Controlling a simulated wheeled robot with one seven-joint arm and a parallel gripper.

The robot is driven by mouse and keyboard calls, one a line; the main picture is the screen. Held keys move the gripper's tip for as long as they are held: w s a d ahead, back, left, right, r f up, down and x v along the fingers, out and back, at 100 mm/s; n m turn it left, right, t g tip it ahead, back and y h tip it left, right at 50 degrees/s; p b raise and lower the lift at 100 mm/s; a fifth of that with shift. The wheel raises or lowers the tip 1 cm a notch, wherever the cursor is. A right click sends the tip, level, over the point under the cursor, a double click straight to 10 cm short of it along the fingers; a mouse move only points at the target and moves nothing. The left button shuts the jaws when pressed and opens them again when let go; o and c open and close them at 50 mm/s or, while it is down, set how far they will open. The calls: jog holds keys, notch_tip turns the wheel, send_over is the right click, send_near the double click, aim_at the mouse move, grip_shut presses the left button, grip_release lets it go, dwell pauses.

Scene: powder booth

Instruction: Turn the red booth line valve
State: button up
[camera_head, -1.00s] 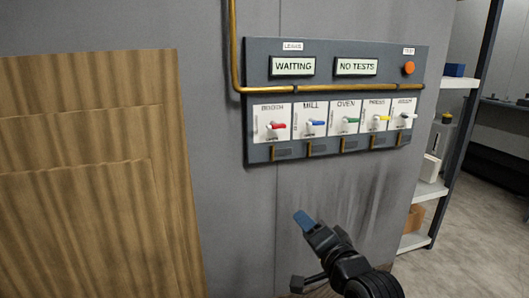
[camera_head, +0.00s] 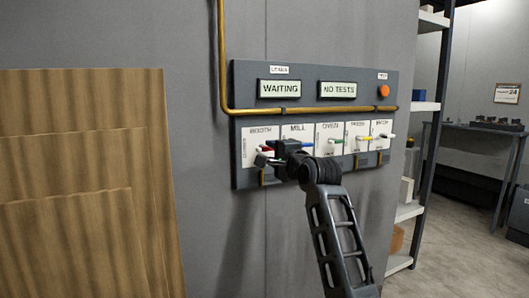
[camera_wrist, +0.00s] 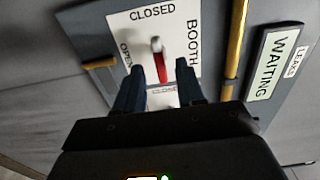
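The red booth valve handle (camera_wrist: 160,66) sits on a white plate (camera_wrist: 127,30) marked BOOTH, CLOSED and OPEN. In the wrist view the handle lies between and just beyond the fingertips of my gripper (camera_wrist: 156,75), which are apart with a gap on each side. In the head view the red handle (camera_head: 266,148) shows beside my gripper (camera_head: 270,158), which is up at the panel and hides part of the booth and mill plates. I cannot tell whether the fingers touch the handle.
The grey panel (camera_head: 300,102) also carries mill, oven and other valves to the right, an orange button (camera_head: 384,91) and displays reading WAITING and NO TESTS. A yellow pipe (camera_head: 221,60) runs along it. A wooden board (camera_head: 85,180) stands left; shelves (camera_head: 425,106) stand right.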

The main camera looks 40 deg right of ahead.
aim_at(267, 150)
jog(key=shift+x, duration=2.3)
grip_shut()
